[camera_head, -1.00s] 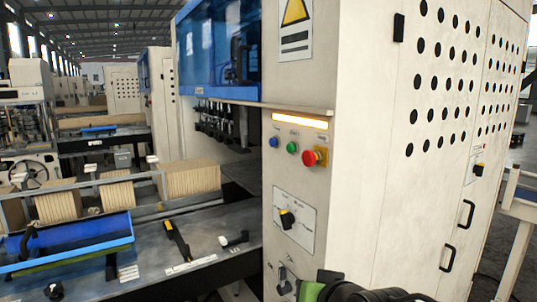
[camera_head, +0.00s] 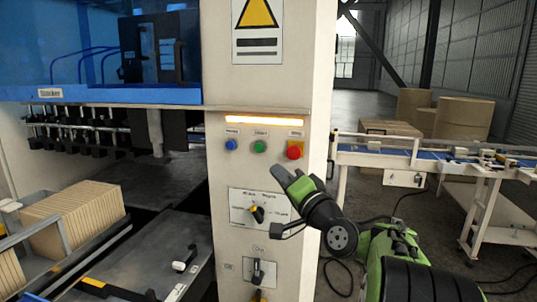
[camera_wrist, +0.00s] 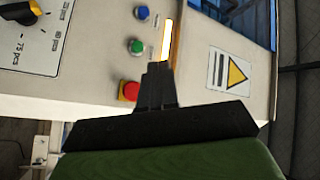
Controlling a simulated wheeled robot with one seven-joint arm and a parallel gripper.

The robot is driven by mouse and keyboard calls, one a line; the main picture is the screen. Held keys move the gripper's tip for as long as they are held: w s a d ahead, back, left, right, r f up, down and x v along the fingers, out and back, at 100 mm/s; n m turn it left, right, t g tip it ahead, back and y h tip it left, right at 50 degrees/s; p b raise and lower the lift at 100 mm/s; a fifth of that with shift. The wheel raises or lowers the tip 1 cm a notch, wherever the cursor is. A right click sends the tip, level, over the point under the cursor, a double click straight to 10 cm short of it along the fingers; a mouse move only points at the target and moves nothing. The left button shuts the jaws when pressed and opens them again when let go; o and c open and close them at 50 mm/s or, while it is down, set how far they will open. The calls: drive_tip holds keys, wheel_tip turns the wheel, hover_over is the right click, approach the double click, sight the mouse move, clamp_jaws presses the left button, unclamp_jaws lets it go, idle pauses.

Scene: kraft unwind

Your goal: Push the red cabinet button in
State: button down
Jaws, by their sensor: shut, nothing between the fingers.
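The red cabinet button (camera_head: 294,150) is a round mushroom cap on the cream cabinet's front panel, right of a green button (camera_head: 259,146) and a blue button (camera_head: 231,144). My gripper (camera_head: 280,172) is just below and left of the red button in the head view. In the wrist view my gripper's dark fingers (camera_wrist: 158,70) are shut and empty, and the red button (camera_wrist: 130,91) shows just left of them on a yellow surround. I cannot tell whether the fingertips touch the panel. The red button looks out from the panel.
A lit strip (camera_head: 264,120) runs above the buttons. A dial plate (camera_head: 258,208) and a lower switch (camera_head: 260,272) sit below them. A machine bed with cardboard stacks (camera_head: 75,218) lies left. A conveyor (camera_head: 420,160) stands right, with open floor before it.

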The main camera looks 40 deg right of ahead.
sight(295, 159)
drive_tip(key=w+d+p, duration=0.4)
drive_tip(key=d, duration=0.4)
drive_tip(key=shift+w+d+m, duration=0.3)
drive_tip(key=shift+w, duration=0.1)
idle(0.5)
idle(1.5)
drive_tip(key=shift+w+d+p, duration=0.25)
drive_tip(key=shift+d+p, duration=0.1)
drive_tip(key=shift+w+d+r, duration=0.1)
drive_tip(key=shift+w+d, duration=0.2)
drive_tip(key=shift+d, duration=0.05)
idle(0.7)
